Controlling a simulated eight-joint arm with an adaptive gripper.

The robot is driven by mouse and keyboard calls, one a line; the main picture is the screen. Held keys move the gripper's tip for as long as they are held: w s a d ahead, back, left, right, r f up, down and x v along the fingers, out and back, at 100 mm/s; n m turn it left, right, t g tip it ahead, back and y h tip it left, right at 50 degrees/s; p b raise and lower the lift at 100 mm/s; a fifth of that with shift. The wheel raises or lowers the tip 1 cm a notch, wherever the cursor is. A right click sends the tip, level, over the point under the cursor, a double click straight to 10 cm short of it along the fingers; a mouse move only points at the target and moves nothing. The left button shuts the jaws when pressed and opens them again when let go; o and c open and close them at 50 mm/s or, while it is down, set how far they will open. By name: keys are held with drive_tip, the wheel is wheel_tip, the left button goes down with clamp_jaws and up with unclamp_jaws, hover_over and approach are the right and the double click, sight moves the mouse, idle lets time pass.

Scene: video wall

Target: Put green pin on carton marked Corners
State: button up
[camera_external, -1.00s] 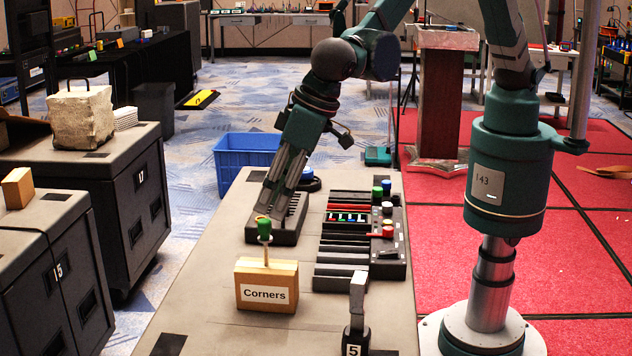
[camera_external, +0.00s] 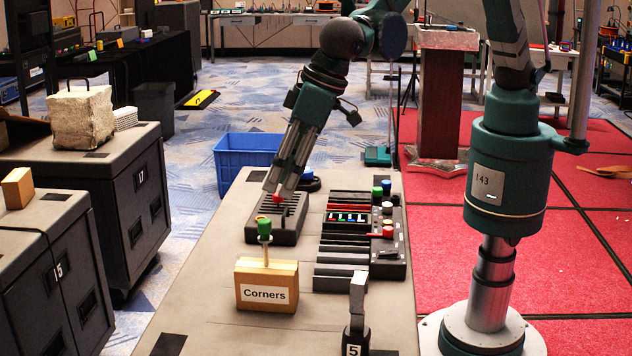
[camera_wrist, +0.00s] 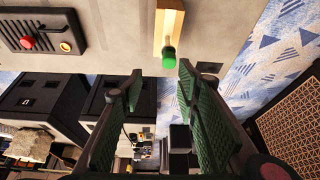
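The green pin (camera_external: 264,229) stands upright on top of the tan wooden carton marked Corners (camera_external: 266,292). In the wrist view the green pin (camera_wrist: 168,57) shows at the end of the carton (camera_wrist: 167,22), just beyond my fingertips. My gripper (camera_external: 281,188) is above the far part of the black slotted block, behind and apart from the pin. In the wrist view my gripper (camera_wrist: 160,80) has its two fingers spread with nothing between them. The pin's lower end meets the carton top; how deep it sits cannot be told.
The black slotted block (camera_external: 258,236) with a red knob (camera_external: 278,199) and yellow ring stands behind the carton. A dark rack (camera_external: 345,265) with coloured caps is to the right. A block on a stand marked 5 (camera_external: 353,350) is at front right. The bench front left is clear.

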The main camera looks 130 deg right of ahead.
drive_tip(key=s+d+r+n+t+y, duration=0.1)
drive_tip(key=s+d+r+n, duration=0.1)
drive_tip(key=s+r, duration=0.9)
drive_tip(key=s+d+r+n+t+y, duration=0.15)
drive_tip(key=s+r, duration=0.55)
drive_tip(key=s, duration=0.7)
drive_tip(key=s+f+n, duration=0.1)
drive_tip(key=s+n, duration=0.1)
drive_tip(key=s, duration=1.1)
drive_tip(key=s+f+n+t, duration=0.1)
drive_tip(key=s+n, duration=0.2)
drive_tip(key=s, duration=1.1)
drive_tip(key=shift+s+d+f, duration=0.2)
drive_tip(key=shift+d+f, duration=0.05)
drive_tip(key=shift+f, duration=0.05)
drive_tip(key=shift+f+b, duration=0.6)
